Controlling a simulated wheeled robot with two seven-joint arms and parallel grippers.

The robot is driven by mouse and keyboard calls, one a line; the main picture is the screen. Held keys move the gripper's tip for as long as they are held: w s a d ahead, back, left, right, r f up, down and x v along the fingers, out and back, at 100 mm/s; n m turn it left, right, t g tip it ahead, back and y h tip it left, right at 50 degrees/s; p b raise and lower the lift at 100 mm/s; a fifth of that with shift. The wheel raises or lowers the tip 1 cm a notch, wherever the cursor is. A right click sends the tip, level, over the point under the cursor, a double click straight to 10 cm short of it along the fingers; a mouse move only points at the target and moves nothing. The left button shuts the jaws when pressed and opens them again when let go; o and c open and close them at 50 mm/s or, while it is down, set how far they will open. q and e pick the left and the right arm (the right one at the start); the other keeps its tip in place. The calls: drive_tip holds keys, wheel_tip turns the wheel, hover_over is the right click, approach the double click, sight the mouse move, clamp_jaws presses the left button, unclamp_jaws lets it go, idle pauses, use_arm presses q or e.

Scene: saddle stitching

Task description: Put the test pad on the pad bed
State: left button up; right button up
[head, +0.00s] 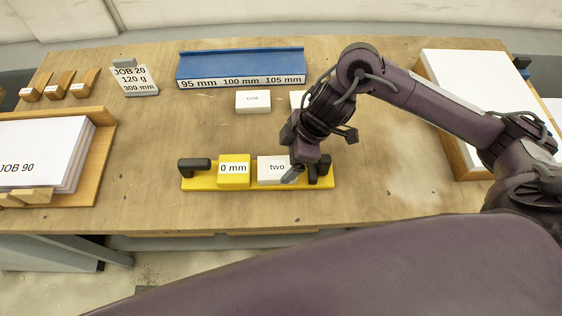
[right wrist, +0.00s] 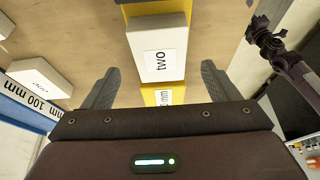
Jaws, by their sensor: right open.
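A white pad marked "two" (head: 271,169) lies on the yellow bed (head: 208,188), beside the yellow block marked "0 mm" (head: 234,172). My right gripper (head: 293,173) is at the right end of this pad and hides part of it. In the right wrist view the two fingers (right wrist: 158,88) stand apart with nothing gripped. The pad "two" (right wrist: 160,48) shows beyond them, in the gap between their lines. Another white pad (head: 253,101) lies on the table behind the bed. A further one (head: 296,96) is partly hidden by my right arm. My left gripper is not seen.
A blue rack (head: 240,65) marked 95, 100 and 105 mm stands at the back. A wooden tray of paper (head: 103,135) is at left, another (head: 450,150) at right. Dark posts (head: 194,165) rise at the bed's ends. The table is bare left of the bed.

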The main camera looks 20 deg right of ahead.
drive_tip(key=v, duration=0.7)
drive_tip(key=shift+r+p, duration=0.25)
drive_tip(key=shift+p, duration=0.1)
drive_tip(key=shift+s+d+f, duration=0.1)
drive_tip(key=shift+s+d, duration=0.05)
